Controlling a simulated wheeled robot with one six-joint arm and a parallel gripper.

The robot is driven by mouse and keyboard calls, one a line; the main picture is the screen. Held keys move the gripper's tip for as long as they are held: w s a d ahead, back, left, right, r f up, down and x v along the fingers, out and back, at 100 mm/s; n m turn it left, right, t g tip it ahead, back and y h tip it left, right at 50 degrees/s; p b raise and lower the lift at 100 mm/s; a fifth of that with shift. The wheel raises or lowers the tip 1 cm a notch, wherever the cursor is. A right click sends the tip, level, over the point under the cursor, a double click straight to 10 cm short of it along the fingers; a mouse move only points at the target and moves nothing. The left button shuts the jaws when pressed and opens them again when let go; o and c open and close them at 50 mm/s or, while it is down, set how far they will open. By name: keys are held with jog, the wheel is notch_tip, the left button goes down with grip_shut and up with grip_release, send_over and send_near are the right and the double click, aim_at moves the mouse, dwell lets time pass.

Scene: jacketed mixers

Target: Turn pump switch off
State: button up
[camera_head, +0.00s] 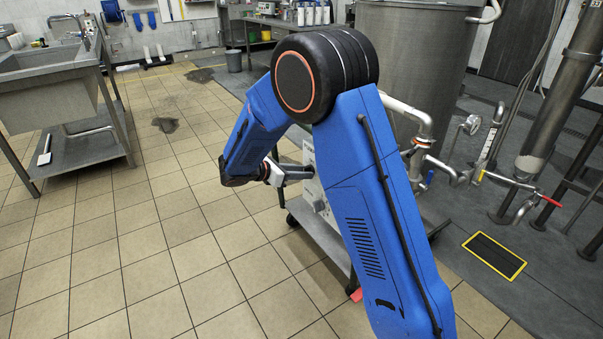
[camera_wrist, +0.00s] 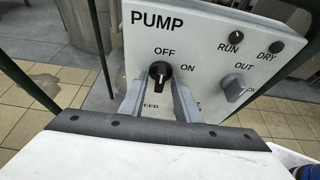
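The pump panel (camera_wrist: 195,60) is a pale plate marked PUMP. Its black switch knob (camera_wrist: 160,71) sits below the OFF label, with ON to its right. The knob's handle looks roughly upright; its exact setting is hard to tell. My gripper (camera_wrist: 158,82) is open, one finger on each side of the knob. Whether the fingers touch it I cannot tell. In the head view my gripper (camera_head: 277,173) reaches the panel (camera_head: 314,180), which is partly hidden behind my blue arm.
A grey OUT selector knob (camera_wrist: 235,88) and small RUN (camera_wrist: 237,36) and DRY (camera_wrist: 276,47) lamps are right of the switch. A steel tank (camera_head: 418,50) with pipes and a red-handled valve (camera_head: 551,201) stands right.

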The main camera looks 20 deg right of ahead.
jog(key=v, duration=1.7)
jog(key=shift+r, duration=0.15)
